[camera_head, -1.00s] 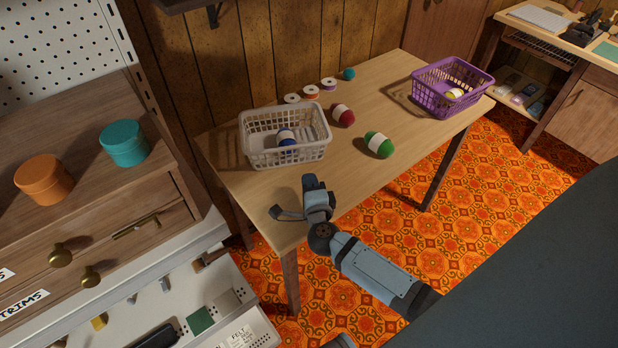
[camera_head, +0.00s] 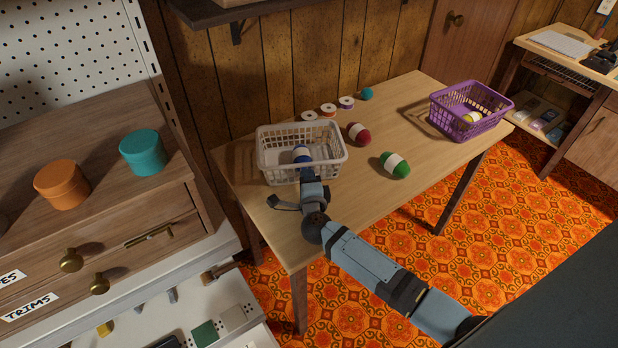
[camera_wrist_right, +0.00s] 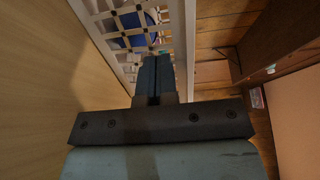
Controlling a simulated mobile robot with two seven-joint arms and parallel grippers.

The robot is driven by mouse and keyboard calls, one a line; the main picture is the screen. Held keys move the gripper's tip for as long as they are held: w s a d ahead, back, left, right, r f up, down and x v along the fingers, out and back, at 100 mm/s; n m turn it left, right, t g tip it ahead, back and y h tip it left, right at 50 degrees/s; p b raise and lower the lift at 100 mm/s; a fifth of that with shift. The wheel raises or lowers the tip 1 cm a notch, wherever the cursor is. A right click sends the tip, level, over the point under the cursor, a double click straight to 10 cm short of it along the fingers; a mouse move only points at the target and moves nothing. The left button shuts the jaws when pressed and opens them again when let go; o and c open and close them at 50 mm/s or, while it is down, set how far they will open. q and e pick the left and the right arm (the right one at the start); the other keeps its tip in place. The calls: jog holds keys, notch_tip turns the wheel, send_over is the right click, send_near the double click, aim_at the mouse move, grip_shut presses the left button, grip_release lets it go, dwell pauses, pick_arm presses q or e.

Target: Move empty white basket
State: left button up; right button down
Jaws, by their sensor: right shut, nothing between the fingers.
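The white basket (camera_head: 270,157) stands upright on the left end of the wooden table, with one blue yarn ball (camera_head: 302,153) with a white band inside it. My right gripper (camera_head: 308,172) is at the basket's near side, overlapping its front wall in the head view. In the right wrist view, the shut fingers (camera_wrist_right: 153,68) point toward the basket's lattice wall (camera_wrist_right: 112,32), with the blue ball (camera_wrist_right: 135,38) behind it. Nothing is between the fingers. I cannot tell whether the fingertips touch the basket. My left gripper is not in view.
A drawer cabinet (camera_head: 150,205) stands at left.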

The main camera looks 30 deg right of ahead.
jog(key=w+a, duration=0.1)
jog(key=w, duration=0.2)
jog(key=w+a, duration=0.2)
jog(key=w, duration=0.2)
jog(key=w+a+b, duration=0.1)
jog(key=w, duration=0.3)
jog(key=shift+a+f, duration=0.1)
jog(key=shift+a, duration=0.3)
jog(key=shift+r, duration=0.4)
jog(key=shift+f, duration=0.1)
jog(key=shift+w, duration=0.1)
